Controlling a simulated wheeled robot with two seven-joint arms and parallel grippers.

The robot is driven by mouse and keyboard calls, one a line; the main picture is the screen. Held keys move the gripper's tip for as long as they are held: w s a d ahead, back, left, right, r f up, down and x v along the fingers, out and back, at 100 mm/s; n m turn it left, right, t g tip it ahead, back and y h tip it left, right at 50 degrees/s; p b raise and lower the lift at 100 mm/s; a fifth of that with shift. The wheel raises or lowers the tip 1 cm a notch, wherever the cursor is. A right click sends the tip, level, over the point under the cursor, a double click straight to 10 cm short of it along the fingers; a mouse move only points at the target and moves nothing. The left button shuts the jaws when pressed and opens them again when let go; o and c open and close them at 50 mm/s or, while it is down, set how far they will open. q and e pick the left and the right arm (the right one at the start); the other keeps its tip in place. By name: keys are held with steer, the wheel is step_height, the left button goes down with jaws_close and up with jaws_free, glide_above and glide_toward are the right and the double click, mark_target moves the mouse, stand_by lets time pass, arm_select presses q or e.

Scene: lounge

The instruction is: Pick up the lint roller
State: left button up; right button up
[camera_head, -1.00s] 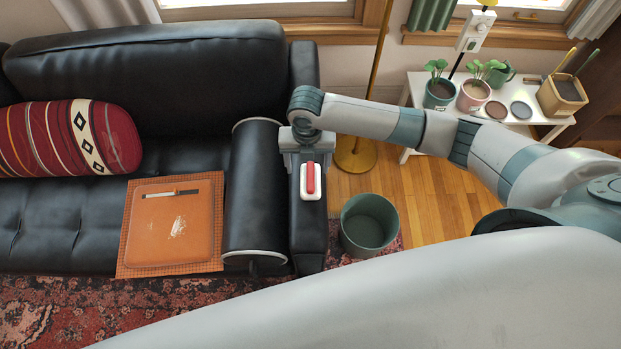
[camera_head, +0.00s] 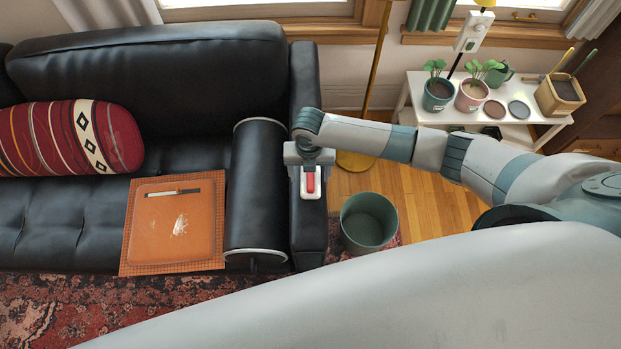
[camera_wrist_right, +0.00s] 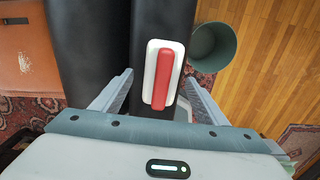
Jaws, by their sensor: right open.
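A white oblong piece with a red grip along its top, which I take for the lint roller (camera_head: 311,184), lies on the black sofa armrest (camera_head: 309,235). It also shows in the right wrist view, where the lint roller (camera_wrist_right: 163,77) lies between the spread fingers. My right gripper (camera_head: 309,172) is open above the armrest, over the far end of the lint roller and hiding that end in the head view. In the right wrist view my right gripper (camera_wrist_right: 159,80) has a finger on each side, with nothing held. My left gripper is not in view.
An orange pad (camera_head: 150,235) with a thin light-and-dark tool (camera_head: 172,192) and a white smudge lies on the seat. A green bin (camera_head: 368,225) stands on the floor right of the armrest. A white table (camera_head: 420,100) with potted plants stands at the back right.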

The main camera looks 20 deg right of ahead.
mark_target(311, 175)
steer(key=shift+d+f+p, duration=0.1)
steer(key=shift+f+p, duration=0.2)
steer(key=shift+f, duration=1.3)
steer(key=shift+c, duration=0.3)
steer(key=c, duration=1.2)
steer(key=shift+r, duration=0.15)
steer(key=shift+w+r+b, duration=0.1)
steer(key=shift+r+b, duration=0.25)
steer(key=shift+r, duration=0.45)
steer(key=shift+s+r+b, duration=0.2)
steer(key=shift+r+b, duration=0.2)
steer(key=shift+r, duration=0.75)
steer(key=s+a+r, duration=0.1)
steer(key=s+r, duration=0.1)
steer(key=s, duration=0.1)
steer(key=s+a+r+b, duration=0.1)
steer(key=s+r, duration=0.1)
steer(key=s, duration=0.2)
steer(key=s+a+r+b, duration=0.1)
steer(key=s+r, duration=0.2)
steer(key=s, duration=0.1)
steer(key=shift+a, duration=0.2)
